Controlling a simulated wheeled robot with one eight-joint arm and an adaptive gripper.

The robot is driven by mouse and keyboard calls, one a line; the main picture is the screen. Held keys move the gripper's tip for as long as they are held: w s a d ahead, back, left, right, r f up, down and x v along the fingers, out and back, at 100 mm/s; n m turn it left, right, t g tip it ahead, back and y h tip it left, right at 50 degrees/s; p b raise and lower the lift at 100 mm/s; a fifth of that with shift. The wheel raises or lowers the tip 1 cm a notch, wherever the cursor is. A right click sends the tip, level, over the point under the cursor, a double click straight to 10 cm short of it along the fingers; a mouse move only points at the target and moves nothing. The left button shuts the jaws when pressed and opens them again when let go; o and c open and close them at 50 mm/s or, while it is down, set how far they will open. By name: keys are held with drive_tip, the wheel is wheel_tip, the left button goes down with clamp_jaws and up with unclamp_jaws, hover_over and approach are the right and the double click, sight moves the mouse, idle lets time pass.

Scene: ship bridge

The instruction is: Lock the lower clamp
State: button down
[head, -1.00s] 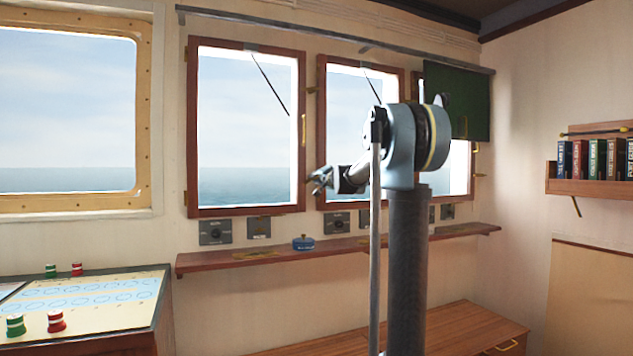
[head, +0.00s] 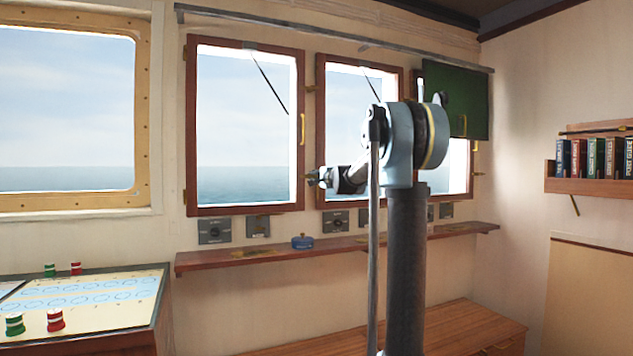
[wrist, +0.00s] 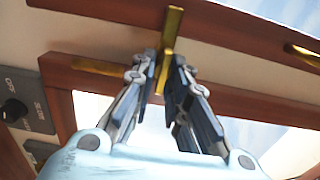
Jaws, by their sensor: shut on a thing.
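The lower clamp (wrist: 172,30) is a brass lever at a wooden window frame, seen at the top middle of the wrist view. Its brass bar runs down between my fingers. My gripper (wrist: 164,68) is shut on this bar, with one finger on each side. In the head view my gripper (head: 313,178) is at the lower part of the gap between the left and middle windows. The clamp is mostly hidden there by my fingers. The upper clamp (head: 312,89) shows higher in the same gap, apart from my gripper.
A brass handle (wrist: 302,53) sits on the frame at the wrist view's right. Below the windows are a wooden shelf (head: 220,261) with a blue tin (head: 302,242) and control plates (head: 214,230). A console (head: 90,300) stands left, a bookshelf (head: 590,187) right.

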drive_tip(key=shift+d+f, duration=0.1)
drive_tip(key=shift+d, duration=0.05)
drive_tip(key=c, duration=1.8)
unclamp_jaws()
drive_tip(key=shift+w+f, duration=0.1)
drive_tip(key=shift+s, duration=0.2)
drive_tip(key=v, duration=1.1)
drive_tip(key=shift+s+d, duration=0.15)
drive_tip(key=shift+s, duration=0.1)
